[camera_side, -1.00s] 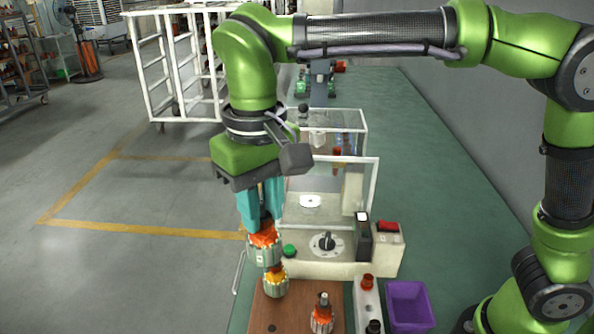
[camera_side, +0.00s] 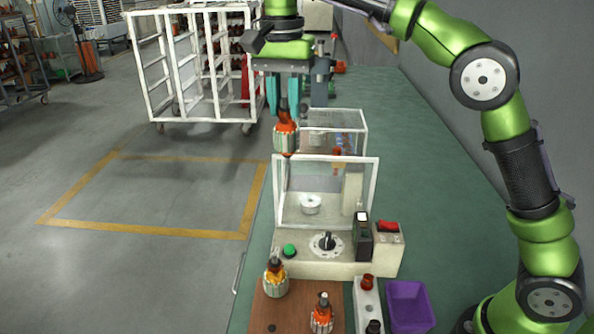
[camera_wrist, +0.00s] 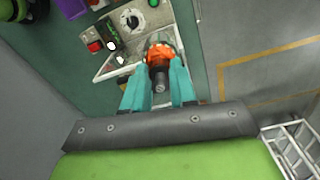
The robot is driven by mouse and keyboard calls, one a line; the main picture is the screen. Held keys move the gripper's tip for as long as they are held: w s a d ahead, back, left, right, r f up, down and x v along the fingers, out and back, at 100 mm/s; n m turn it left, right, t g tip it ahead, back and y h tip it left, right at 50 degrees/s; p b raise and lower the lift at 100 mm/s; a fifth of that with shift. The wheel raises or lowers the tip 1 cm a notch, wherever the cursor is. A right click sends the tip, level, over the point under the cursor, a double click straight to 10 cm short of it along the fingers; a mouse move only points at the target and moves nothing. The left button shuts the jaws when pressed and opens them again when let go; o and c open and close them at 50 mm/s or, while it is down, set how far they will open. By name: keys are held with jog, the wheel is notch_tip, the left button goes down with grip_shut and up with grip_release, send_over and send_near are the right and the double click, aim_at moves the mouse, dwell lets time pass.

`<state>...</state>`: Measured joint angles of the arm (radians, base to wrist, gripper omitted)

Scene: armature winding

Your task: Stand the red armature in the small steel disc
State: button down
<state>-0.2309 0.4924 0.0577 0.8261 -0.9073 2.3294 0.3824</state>
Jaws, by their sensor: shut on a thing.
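My gripper (camera_side: 287,112) has teal fingers pointing down and is shut on the red armature (camera_side: 285,136). The armature hangs upright, its orange-red and pale ribbed body below the fingers. It is in the air above and behind the top left of the clear-walled station in the side view. In the wrist view my gripper (camera_wrist: 157,76) holds the armature (camera_wrist: 160,53) between its fingertips. The small steel disc (camera_side: 311,204) sits inside the station, behind the clear front panel, below and right of the armature. The disc and armature are well apart.
The station's white-framed clear panel (camera_side: 376,190) stands around the disc. In front are a green button (camera_side: 289,251), a dial (camera_side: 327,243) and a red switch (camera_side: 388,226). A brown board (camera_side: 290,318) bears a yellow armature (camera_side: 275,279) and an orange one (camera_side: 322,316). A purple bin (camera_side: 408,306) stands right.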

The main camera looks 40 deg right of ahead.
jog(key=w+d+m, duration=0.2)
jog(key=d, duration=0.3)
jog(key=w+d+f+n, duration=0.1)
jog(key=d+f+n, duration=0.2)
jog(key=f, duration=0.4)
jog(key=w+d+f+n, duration=0.1)
jog(key=d+f+n, duration=0.1)
jog(key=f+n, duration=0.3)
jog(key=shift+d+f+n, duration=0.4)
jog(key=shift+f, duration=1.4)
jog(key=shift+w+f, duration=0.1)
jog(key=shift+f, duration=1.35)
jog(key=c, duration=0.8)
grip_release()
